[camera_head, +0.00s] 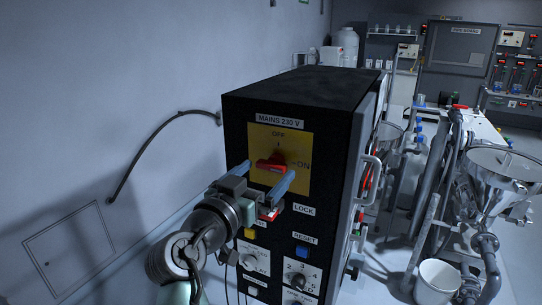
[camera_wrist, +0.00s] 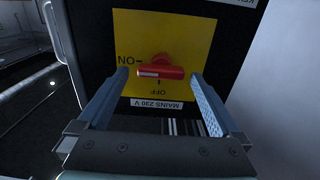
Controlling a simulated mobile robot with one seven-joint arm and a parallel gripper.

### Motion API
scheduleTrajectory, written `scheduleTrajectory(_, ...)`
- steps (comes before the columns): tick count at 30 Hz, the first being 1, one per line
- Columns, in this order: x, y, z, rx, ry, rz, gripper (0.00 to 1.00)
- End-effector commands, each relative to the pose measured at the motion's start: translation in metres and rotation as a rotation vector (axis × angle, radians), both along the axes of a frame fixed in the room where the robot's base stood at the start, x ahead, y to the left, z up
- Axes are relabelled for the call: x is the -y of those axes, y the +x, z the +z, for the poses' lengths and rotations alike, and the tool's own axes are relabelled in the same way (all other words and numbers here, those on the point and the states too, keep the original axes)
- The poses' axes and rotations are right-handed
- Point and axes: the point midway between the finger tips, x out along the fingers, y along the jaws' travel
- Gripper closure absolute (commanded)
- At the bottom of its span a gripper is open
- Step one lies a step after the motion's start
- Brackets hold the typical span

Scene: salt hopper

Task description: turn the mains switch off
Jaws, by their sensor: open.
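The mains switch is a red rotary handle (camera_head: 271,164) on a yellow plate (camera_head: 297,146) marked OFF at the top and ON at the right. In the wrist view, which shows the plate upside down, the red handle (camera_wrist: 162,72) lies roughly level, with a pale mark on its end on the ON side. My gripper (camera_head: 268,169) is open in front of the plate. In the wrist view, the handle shows between the two fingertips of my gripper (camera_wrist: 160,78), with a gap on each side. Whether the fingertips reach past the handle's front is unclear.
The black cabinet (camera_head: 300,88) also carries a LOCK label (camera_head: 304,210), a blue RESET button (camera_head: 302,252), a yellow button (camera_head: 250,233) and dials below the switch. A metal door handle (camera_head: 371,180) juts from its right side. A cable runs along the left wall.

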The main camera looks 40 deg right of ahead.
Motion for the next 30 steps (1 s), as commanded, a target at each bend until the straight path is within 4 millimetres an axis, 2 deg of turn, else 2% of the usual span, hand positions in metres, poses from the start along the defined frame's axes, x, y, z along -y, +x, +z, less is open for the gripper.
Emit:
scheduleTrajectory(3, 0.017, 0.007, 0.003, -0.001, 0.001, -0.001, 0.0)
scheduleTrajectory(7, 0.026, 0.011, 0.001, 0.0, 0.001, 0.001, 0.0)
scheduleTrajectory(18, 0.031, 0.013, -0.001, 0.001, 0.0, 0.002, 0.0)
scheduleTrajectory(20, 0.031, 0.013, -0.001, 0.001, 0.0, 0.002, 0.09)
scheduleTrajectory(30, 0.03, 0.013, 0.0, 0.0, 0.0, 0.002, 0.7)
